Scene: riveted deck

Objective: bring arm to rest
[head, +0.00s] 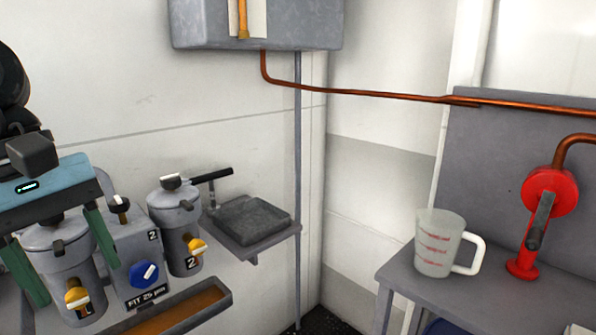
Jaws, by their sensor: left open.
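My left gripper (76,282) is at the left edge, a teal body with two green fingers pointing down. It is open. Its fingers appear on either side of the left grey canister (62,262), which has a yellow knob. I cannot tell whether they are around the canister or in front of it. Nothing shows gripped. The gripper body hides part of the canister's top. My right gripper is not in view.
A blue-dial control box (137,250) and second canister (177,235) with a black-handled lever stand to the right. A drip trough (180,312) lies below. A small shelf holds a grey tray (252,218). A measuring jug (436,244) stands beside a red valve (548,195).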

